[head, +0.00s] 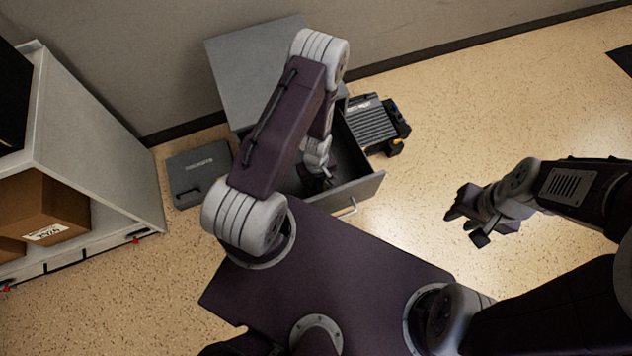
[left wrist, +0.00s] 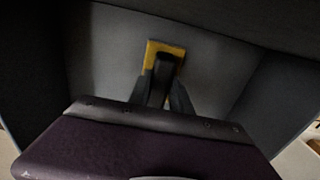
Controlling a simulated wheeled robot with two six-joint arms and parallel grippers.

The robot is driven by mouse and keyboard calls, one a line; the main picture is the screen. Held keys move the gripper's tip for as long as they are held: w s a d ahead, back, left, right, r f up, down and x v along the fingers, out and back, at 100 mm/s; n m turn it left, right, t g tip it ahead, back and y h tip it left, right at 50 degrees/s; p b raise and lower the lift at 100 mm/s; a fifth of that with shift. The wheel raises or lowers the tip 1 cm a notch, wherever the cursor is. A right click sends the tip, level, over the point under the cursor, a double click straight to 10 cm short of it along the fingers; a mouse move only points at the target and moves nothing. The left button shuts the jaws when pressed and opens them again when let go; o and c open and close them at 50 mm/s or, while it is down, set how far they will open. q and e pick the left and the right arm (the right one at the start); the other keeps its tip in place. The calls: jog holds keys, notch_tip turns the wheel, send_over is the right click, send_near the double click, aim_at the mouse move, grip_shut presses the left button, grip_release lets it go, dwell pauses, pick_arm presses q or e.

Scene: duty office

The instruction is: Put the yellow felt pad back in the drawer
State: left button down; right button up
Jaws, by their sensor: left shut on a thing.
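The grey drawer (head: 362,188) is pulled open from the grey cabinet (head: 250,62). My left gripper (head: 318,182) reaches down into it. In the left wrist view my left gripper (left wrist: 163,85) is shut on the yellow felt pad (left wrist: 150,56), whose yellow edges show around the dark fingers. The pad is within the walls of the drawer (left wrist: 215,75); I cannot tell whether it touches the bottom. The pad is hidden in the head view. My right gripper (head: 468,220) is open and empty above the floor at the right.
A dark grey case (head: 198,172) lies left of the cabinet. A ribbed dark device (head: 370,125) stands close to the drawer's right side. A white shelf (head: 95,150) with cardboard boxes (head: 45,210) is at the left.

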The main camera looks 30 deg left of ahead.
pick_arm(q)
jog(key=c, duration=1.2)
grip_release()
jog(key=shift+o, duration=0.2)
